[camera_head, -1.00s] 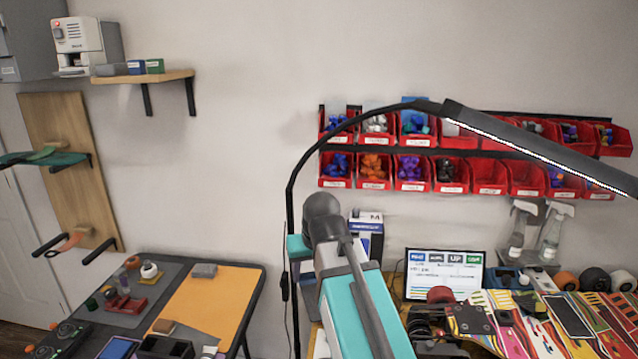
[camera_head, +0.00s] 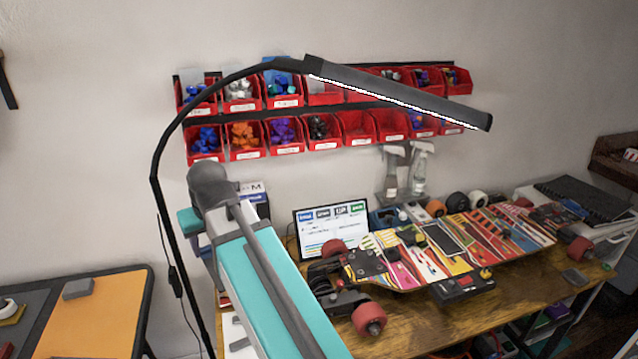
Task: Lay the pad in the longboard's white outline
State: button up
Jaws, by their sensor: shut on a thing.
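The longboard (camera_head: 515,238) lies across the wooden bench at right, with a colourful striped deck and red wheels. A dark rectangle with a pale edge (camera_head: 446,238) shows near the middle of its deck; I take this for the white outline, but fine detail is too small to tell. I cannot identify the pad with certainty in this view. My gripper is out of the picture; only teal and grey links of my arm show at lower left of centre, covering part of the bench's left end.
A lamp (camera_head: 400,95) arches over the bench. A screen (camera_head: 332,228), spray bottles (camera_head: 420,172) and loose wheels stand behind the longboard. A black-and-red device (camera_head: 462,285) sits at its front edge. Red bins (camera_head: 358,127) hang on the wall. A table with an orange mat (camera_head: 95,318) is at left.

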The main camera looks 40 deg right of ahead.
jog(key=d+m+p, duration=0.1)
jog(key=d+m, duration=0.1)
jog(key=d, duration=3.5)
jog(key=s+d, duration=0.5)
jog(key=d, duration=0.5)
jog(key=s+d+f+m+h+p, duration=0.1)
jog(key=s+d, duration=0.5)
jog(key=d, duration=0.5)
jog(key=s+d, duration=0.6)
jog(key=d, duration=0.4)
jog(key=shift+s+d+f+m, duration=0.2)
jog(key=shift+d+f+m, duration=0.1)
jog(key=shift+d+f, duration=0.1)
jog(key=shift+p, duration=0.3)
jog(key=shift+f+p, duration=0.8)
jog(key=shift+f, duration=2.25)
jog(key=shift+f, duration=0.1)
jog(key=shift+f+p, duration=0.55)
jog(key=shift+f, duration=1.25)
